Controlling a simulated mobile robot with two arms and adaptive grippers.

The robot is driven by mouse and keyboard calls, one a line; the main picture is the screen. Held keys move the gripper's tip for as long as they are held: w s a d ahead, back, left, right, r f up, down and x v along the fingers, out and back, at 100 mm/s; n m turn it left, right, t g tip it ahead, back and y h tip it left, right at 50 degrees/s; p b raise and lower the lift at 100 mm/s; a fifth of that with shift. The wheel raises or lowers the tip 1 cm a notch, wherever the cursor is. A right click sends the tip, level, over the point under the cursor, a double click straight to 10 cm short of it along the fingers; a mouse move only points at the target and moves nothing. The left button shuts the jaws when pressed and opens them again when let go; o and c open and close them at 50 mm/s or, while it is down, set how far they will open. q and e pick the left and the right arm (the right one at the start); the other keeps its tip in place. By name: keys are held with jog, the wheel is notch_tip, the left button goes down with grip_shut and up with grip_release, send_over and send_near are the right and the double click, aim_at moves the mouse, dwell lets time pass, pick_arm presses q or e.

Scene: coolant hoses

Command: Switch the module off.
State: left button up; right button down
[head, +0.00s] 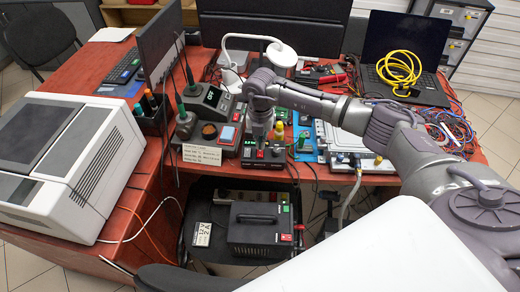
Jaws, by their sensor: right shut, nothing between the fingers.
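My right arm comes in from the right, and its gripper (261,140) points down, shut and empty, over a small black box (263,164) at the table's front edge. The box has a small display, and red and green spots on its front. The gripper hides part of its top; I cannot tell whether the fingertips touch it. A flat silvery module (345,143) with hose fittings along its front edge lies right of the gripper, partly behind my arm. I cannot make out a switch or its position. My left gripper is not in view.
A soldering station (208,100) and a small label card (202,154) stand left of the gripper. A white lamp (280,55) stands behind. A laptop with a yellow cable coil (398,70) is at the back right. A black power unit (262,228) sits on a shelf below.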

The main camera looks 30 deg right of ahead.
jog(key=shift+r+p, duration=1.65)
jog(key=shift+r, duration=0.95)
